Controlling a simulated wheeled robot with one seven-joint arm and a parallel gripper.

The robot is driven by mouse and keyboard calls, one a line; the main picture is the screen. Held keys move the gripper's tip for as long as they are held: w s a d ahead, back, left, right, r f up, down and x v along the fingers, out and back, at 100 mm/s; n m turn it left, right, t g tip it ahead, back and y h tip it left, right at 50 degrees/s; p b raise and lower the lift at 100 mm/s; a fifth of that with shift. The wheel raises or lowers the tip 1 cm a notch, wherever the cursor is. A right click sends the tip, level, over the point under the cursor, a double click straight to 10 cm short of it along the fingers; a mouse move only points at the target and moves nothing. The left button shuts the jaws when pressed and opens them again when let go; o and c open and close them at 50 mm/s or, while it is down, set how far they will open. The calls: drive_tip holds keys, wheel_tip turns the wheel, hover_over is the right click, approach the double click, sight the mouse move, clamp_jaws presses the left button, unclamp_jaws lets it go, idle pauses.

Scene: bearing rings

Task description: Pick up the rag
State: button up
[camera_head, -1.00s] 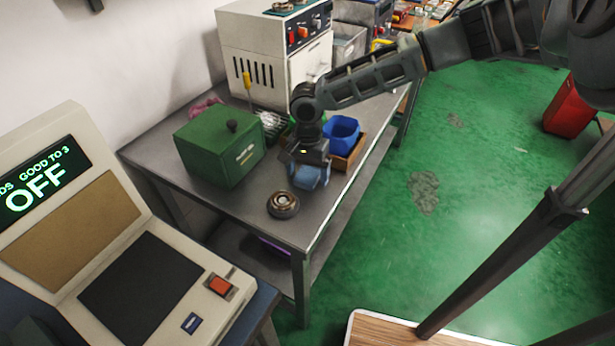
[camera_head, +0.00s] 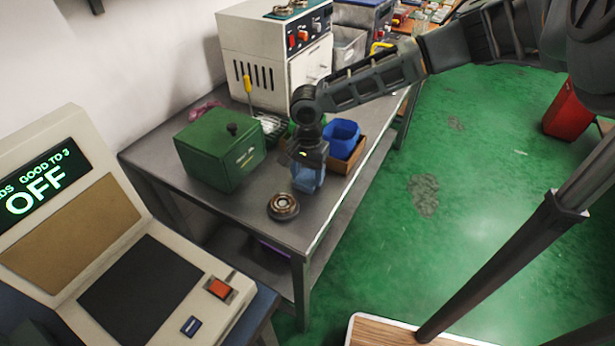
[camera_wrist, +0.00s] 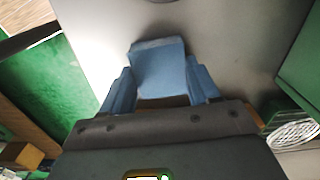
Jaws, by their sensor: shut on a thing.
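The rag, a light blue cloth (camera_wrist: 158,62), is between the two blue fingers of my gripper (camera_wrist: 160,84) in the wrist view. My gripper is shut on it. In the head view my gripper (camera_head: 308,176) points down just above the steel table (camera_head: 240,208), between the green box and the blue bin. The rag and the blue fingers are hard to tell apart there. I cannot tell whether the rag's lower edge touches the table.
A bearing ring (camera_head: 283,206) lies on the table in front of my gripper. A green lidded box (camera_head: 218,158) stands to the left. A blue bin (camera_head: 342,138) in a brown tray (camera_head: 352,160) stands to the right. A pink cloth (camera_head: 206,110) lies behind the green box.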

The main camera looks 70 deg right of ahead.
sight(311, 177)
drive_tip(key=shift+r, duration=0.4)
drive_tip(key=r, duration=0.3)
drive_tip(key=shift+s+d+r, duration=0.2)
drive_tip(key=shift+s+r, duration=0.15)
drive_tip(key=shift+s, duration=0.05)
drive_tip(key=s+d+r, duration=0.3)
drive_tip(key=s+r, duration=0.3)
drive_tip(key=s, duration=0.4)
drive_tip(key=shift+d+r+b, duration=0.25)
drive_tip(key=shift+d+b, duration=0.1)
drive_tip(key=shift+b, duration=0.05)
